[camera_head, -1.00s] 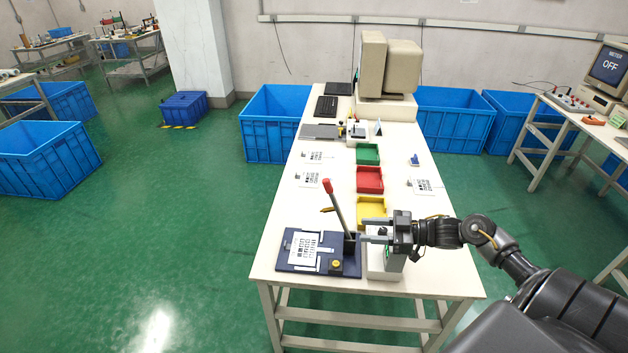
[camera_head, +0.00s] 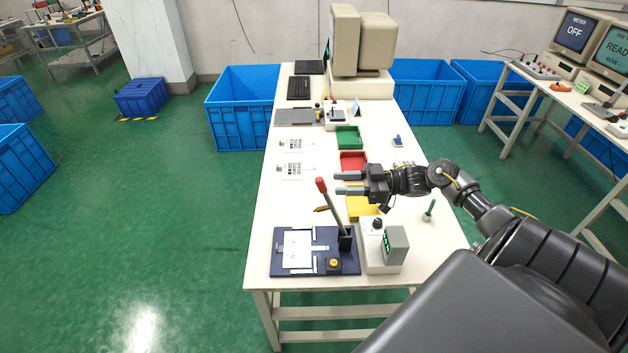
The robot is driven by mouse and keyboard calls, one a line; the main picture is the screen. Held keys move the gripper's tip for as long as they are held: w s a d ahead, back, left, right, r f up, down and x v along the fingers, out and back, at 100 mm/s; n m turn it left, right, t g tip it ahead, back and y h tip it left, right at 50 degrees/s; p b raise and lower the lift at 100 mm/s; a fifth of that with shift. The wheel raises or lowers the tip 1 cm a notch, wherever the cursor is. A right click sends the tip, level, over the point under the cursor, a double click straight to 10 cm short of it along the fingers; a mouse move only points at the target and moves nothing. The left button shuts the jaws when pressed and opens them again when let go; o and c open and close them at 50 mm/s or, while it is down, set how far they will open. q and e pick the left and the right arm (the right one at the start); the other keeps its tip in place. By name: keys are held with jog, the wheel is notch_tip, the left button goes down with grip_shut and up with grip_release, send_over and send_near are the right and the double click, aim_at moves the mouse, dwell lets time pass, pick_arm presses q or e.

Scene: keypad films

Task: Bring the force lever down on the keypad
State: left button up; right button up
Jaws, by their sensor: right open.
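The force lever (camera_head: 333,211) rises from the right part of a dark blue fixture (camera_head: 262,262) and leans left, with a red knob on top. A white keypad piece (camera_head: 297,250) lies flat on the fixture, left of the lever's foot; its key marks do not show clearly. My right gripper (camera_head: 338,183) is open and empty. Its two fingers point left toward the red knob, with a small gap between them and the knob in the picture. My left gripper is not in view.
A white box with a knob and green display (camera_head: 378,258) stands right of the fixture. Yellow (camera_head: 358,205), red (camera_head: 353,158) and green (camera_head: 348,136) trays run behind. Two keypad films (camera_head: 291,171) lie left of them. A green-handled tool (camera_head: 430,210) stands at right.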

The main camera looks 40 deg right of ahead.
aim_at(325, 184)
jog(key=p+x, duration=0.1)
jog(key=x, duration=0.3)
jog(key=shift+w+d+r, duration=0.1)
jog(key=shift+w+r, duration=0.05)
jog(key=p+x, duration=0.1)
jog(key=x, duration=0.2)
jog(key=shift+w+a+p, duration=0.15)
jog(key=shift+a+p, duration=0.15)
jog(key=shift+a, duration=0.1)
jog(key=shift+w+a+f, duration=0.15)
jog(key=shift+f, duration=0.05)
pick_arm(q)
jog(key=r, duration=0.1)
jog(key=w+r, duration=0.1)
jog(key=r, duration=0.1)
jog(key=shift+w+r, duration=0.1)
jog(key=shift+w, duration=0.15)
pick_arm(e)
grip_shut()
